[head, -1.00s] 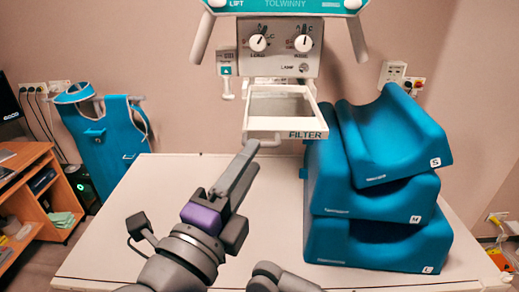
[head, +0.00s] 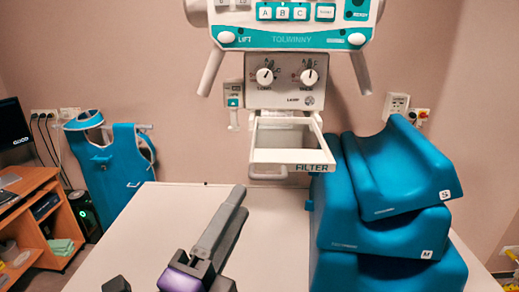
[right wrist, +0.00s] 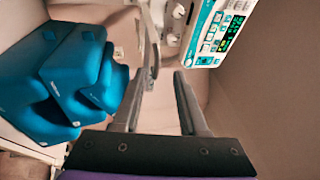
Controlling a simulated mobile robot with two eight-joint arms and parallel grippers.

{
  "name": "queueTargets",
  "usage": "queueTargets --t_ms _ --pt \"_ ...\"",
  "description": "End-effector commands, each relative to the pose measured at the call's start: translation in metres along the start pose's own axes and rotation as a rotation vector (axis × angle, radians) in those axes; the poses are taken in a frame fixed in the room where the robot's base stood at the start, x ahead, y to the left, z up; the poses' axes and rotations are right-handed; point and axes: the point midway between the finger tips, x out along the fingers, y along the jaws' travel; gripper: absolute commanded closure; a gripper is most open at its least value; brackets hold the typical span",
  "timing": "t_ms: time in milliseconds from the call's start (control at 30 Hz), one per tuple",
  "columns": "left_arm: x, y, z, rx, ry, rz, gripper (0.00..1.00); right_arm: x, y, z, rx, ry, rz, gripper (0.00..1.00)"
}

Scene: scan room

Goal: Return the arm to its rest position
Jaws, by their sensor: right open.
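My right gripper (head: 238,192) shows in the head view at the bottom middle, over the white table (head: 100,270). Its grey fingers point up and away, with a purple band behind them. In the right wrist view the right gripper (right wrist: 160,76) has its two fingers apart with nothing between them, so it is open and empty. In the head view the fingertips are below and left of the filter tray's handle, apart from it in the picture. My left gripper is in neither view.
The scanner head (head: 290,75) hangs over the table with its filter tray (head: 262,157) sticking out. Stacked blue cushions (head: 385,215) stand on the right. A blue apron (head: 112,165) hangs by the wall, near a wooden shelf (head: 30,182). The table's left part is clear.

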Motion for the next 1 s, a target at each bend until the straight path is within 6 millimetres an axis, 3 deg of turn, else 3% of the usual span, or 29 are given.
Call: queueTargets --t_ms 100,267,367,533,667,800,900,1000 --pt "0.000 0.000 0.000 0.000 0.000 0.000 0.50 0.027 0.006 0.011 -0.066 -0.119 -0.094 0.58" --pt "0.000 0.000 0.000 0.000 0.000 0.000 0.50 0.050 0.030 0.030 -0.255 -0.350 -0.217 0.58" --pt "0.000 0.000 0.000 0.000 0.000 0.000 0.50 0.054 0.061 0.035 -0.419 -0.498 -0.251 0.58" --pt "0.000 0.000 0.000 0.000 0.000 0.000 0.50 0.051 0.145 0.023 -0.741 -0.740 -0.201 0.58" --pt "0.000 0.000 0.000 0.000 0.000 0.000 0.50 0.039 0.228 -0.015 -0.999 -0.910 -0.061 0.58" --pt "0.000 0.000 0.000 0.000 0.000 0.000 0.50 0.016 0.311 -0.080 -1.229 -1.061 0.170 0.58" --pt "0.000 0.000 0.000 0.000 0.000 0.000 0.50 -0.006 0.357 -0.132 -1.347 -1.142 0.358 0.58" --pt "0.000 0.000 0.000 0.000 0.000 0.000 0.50 -0.029 0.390 -0.179 -1.422 -1.201 0.538 0.58"
